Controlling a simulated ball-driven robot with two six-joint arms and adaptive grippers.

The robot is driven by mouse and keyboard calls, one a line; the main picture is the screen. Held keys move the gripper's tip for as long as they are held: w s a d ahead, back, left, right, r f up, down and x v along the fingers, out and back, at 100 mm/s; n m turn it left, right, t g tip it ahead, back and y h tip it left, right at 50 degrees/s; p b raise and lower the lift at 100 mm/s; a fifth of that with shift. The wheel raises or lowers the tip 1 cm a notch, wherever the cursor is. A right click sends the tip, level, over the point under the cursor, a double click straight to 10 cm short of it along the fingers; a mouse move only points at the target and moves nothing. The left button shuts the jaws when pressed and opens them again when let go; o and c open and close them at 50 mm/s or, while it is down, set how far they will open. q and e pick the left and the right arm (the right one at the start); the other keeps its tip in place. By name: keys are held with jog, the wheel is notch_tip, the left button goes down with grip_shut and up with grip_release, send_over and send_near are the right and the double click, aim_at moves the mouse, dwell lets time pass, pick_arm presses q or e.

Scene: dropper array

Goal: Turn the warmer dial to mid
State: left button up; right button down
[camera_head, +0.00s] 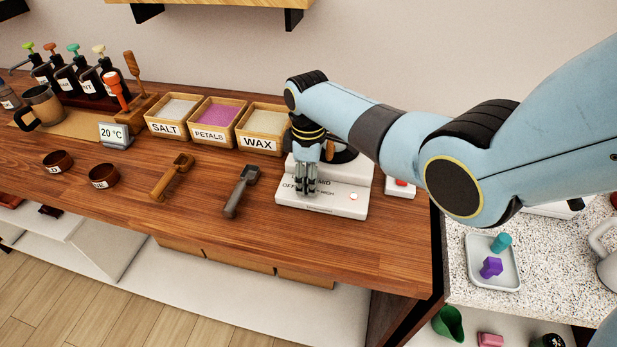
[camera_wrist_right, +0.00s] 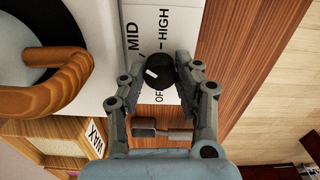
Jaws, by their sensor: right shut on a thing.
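The warmer (camera_head: 335,208) is a white box near the right end of the wooden counter, with a small light at its front right. Its dial (camera_wrist_right: 160,72) is a black knob with a white mark. The mark points left in the right wrist view, on the side between OFF and MID; its exact setting is hard to tell. MID, HIGH and part of OFF are readable there. My right gripper (camera_head: 307,186) points down over the warmer's front left, and its fingers (camera_wrist_right: 161,73) are shut on the dial. In the head view the fingers hide the dial. My left gripper is out of view.
A dark vessel with a wooden handle (camera_wrist_right: 45,88) sits on the warmer behind the dial. The WAX box (camera_head: 258,139) stands to its left, beside the PETALS and SALT boxes. A dark scoop (camera_head: 241,191) lies left of the warmer. The front counter edge is clear.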

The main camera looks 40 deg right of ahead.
jog(key=shift+n, duration=0.4)
jog(key=c, duration=0.9)
grip_release()
jog(key=shift+c, duration=0.2)
jog(key=shift+w+r, duration=0.1)
jog(key=shift+r, duration=0.05)
notch_tip(320, 180, up, 8)
jog(key=shift+a+f, duration=0.1)
jog(key=shift+f, duration=0.05)
jog(key=shift+f, duration=0.1)
